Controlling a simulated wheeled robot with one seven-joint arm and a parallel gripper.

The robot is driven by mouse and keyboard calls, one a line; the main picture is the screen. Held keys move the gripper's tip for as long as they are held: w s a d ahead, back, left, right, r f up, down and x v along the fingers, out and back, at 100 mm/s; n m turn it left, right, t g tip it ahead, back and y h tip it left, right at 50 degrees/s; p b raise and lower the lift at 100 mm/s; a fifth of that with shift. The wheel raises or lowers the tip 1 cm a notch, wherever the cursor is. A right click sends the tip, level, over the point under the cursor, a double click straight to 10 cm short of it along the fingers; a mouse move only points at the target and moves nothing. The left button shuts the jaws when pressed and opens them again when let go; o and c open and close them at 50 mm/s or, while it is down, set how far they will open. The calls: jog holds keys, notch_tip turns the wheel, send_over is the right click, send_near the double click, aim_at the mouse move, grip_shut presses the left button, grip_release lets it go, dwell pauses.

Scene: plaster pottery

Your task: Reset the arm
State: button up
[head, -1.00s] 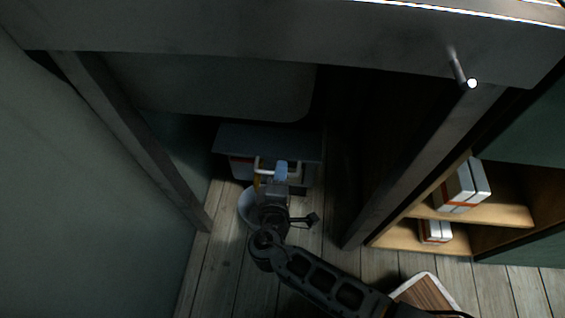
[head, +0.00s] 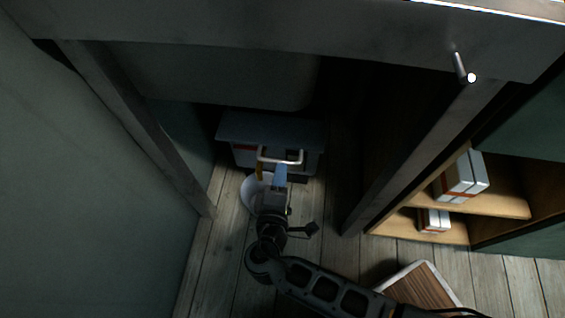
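My arm reaches from the bottom of the head view into the dark space under a grey table or counter. My gripper (head: 279,178) points away, just in front of a box with a light bar handle (head: 278,157). A pale blue piece shows at its tip; I cannot tell whether it is a finger or a held thing. The fingers are too small and dark to tell open from shut.
A grey lidded box (head: 262,127) stands at the back on the plank floor. A pale round bowl or bucket (head: 252,190) is left of my gripper. Table legs (head: 135,125) flank the space.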

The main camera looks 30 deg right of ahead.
jog(key=shift+v, duration=1.1)
jog(key=shift+f, duration=0.1)
